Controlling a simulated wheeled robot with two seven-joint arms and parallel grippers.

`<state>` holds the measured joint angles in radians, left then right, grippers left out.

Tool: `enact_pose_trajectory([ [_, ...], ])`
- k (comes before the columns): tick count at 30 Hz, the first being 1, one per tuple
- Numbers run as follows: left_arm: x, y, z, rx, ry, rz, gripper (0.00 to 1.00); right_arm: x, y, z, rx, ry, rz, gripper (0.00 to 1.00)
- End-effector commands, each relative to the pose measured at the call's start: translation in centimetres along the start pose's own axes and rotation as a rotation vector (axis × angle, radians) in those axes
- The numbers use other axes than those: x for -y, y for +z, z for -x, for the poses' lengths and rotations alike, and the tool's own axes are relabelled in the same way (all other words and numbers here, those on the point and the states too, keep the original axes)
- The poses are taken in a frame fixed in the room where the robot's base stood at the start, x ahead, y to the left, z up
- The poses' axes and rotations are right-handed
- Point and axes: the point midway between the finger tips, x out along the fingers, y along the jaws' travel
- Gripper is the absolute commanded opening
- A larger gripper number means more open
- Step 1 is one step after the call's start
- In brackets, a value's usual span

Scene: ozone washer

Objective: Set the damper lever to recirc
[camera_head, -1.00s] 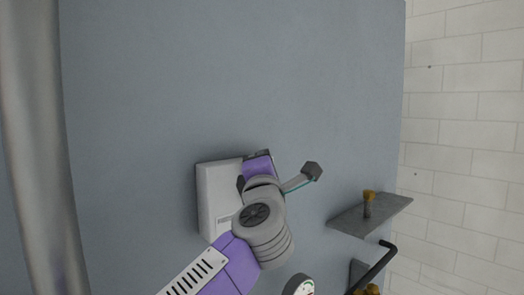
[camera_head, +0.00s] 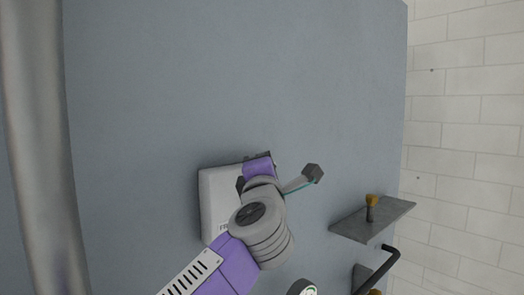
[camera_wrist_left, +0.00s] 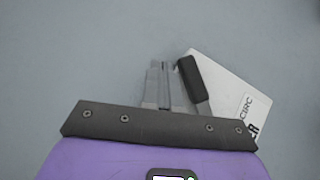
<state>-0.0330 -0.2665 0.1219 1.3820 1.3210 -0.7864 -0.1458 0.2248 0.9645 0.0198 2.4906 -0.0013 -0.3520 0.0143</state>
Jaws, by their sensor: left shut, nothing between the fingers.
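The damper lever is a black-handled bar (camera_wrist_left: 190,80) on a white plate (camera_wrist_left: 225,80) in the left wrist view. Printed letters ending in "CIRC" show on the plate, partly hidden by my gripper body. My left gripper (camera_wrist_left: 163,72) is shut and empty, its fingers just left of the lever handle; I cannot tell whether they touch it. In the head view my left gripper (camera_head: 263,156) is over the right edge of the white plate (camera_head: 215,200). A small dark piece beside it, likely the lever handle (camera_head: 240,184), is mostly hidden by my wrist.
The plate is on a broad grey-blue panel (camera_head: 200,80), clear above and left. A grey shelf (camera_head: 372,222) with a brass-topped knob (camera_head: 371,200) juts out at right. Below it are a black bar handle (camera_head: 380,268) and part of a round gauge (camera_head: 302,287).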

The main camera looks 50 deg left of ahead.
Motion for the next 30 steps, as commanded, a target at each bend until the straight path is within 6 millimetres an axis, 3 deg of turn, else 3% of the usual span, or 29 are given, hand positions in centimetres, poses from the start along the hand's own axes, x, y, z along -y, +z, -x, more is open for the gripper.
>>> enact_pose_trajectory([
  [3,-2.1,-0.3,0.5,0.004,0.003,0.008,0.00,0.0,0.0,0.0,0.000,0.000,0.000,0.43],
  [15,-7.1,2.0,6.7,0.008,0.001,0.004,0.00,0.0,0.0,-0.1,0.000,0.000,0.000,0.43],
  [21,-8.1,2.3,7.8,0.004,0.001,0.002,0.00,0.0,0.0,-0.1,0.000,0.000,0.000,0.43],
  [30,-8.2,2.3,7.9,0.004,0.001,0.001,0.00,0.0,0.0,-0.1,0.000,0.000,0.000,0.43],
])
